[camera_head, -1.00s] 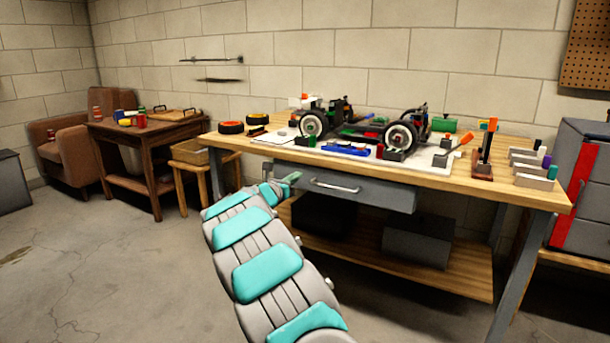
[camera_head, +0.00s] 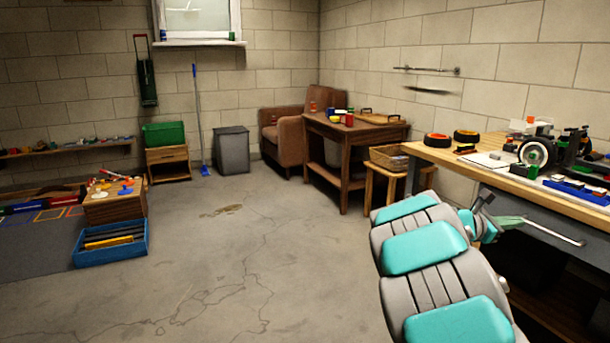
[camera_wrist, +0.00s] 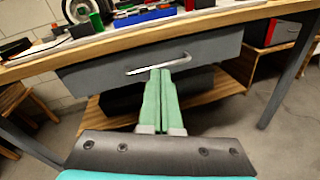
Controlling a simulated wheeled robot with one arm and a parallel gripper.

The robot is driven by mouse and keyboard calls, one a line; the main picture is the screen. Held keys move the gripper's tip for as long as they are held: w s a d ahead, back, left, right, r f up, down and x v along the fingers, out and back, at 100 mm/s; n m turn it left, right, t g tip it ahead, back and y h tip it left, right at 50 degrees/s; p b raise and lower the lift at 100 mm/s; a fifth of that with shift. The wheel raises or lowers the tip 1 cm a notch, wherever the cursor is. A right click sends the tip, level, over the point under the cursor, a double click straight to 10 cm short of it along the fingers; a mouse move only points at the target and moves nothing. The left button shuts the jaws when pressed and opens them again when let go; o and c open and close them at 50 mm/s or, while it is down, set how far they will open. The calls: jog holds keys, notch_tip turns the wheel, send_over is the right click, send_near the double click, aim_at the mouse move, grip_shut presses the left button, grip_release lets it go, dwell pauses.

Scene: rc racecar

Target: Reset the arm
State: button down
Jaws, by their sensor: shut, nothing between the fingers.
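My arm (camera_head: 425,250), grey with teal pads, reaches forward at the lower right of the head view. My gripper (camera_wrist: 160,75) is shut and empty in the wrist view, its two green fingers side by side. The fingertips appear just below the handle (camera_wrist: 158,63) of the grey drawer (camera_wrist: 210,55); I cannot tell whether they touch it. The drawer is under the wooden workbench (camera_head: 450,160). In the head view the gripper end (camera_head: 508,221) is small and sits before the bench front.
The partly built racecar (camera_head: 537,152) and tyres (camera_head: 437,140) are on the bench. A side table (camera_head: 350,130), an armchair (camera_head: 285,135), a grey bin (camera_head: 231,150) and a blue crate (camera_head: 112,245) stand farther left. The middle floor is clear.

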jog(key=s+a+f+m+g+y, duration=0.25)
jog(key=s+a+m, duration=0.2)
jog(key=s, duration=0.55)
jog(key=s+a+f+m+g+y, duration=0.1)
jog(key=s+a+m+g+y, duration=0.15)
jog(key=s+m, duration=0.55)
jog(key=s+a+f+m+y, duration=0.2)
jog(key=s+a+f+y, duration=0.3)
jog(key=s+a, duration=0.7)
jog(key=s+a+f+m+y+p, duration=0.1)
jog(key=s+a+f+m+y, duration=0.2)
jog(key=s+a, duration=0.9)
jog(key=a+f+y, duration=0.2)
jog(key=a+y, duration=0.1)
jog(key=a, duration=0.3)
jog(key=shift+s+a+y, duration=0.25)
jog(key=shift+s+y, duration=0.05)
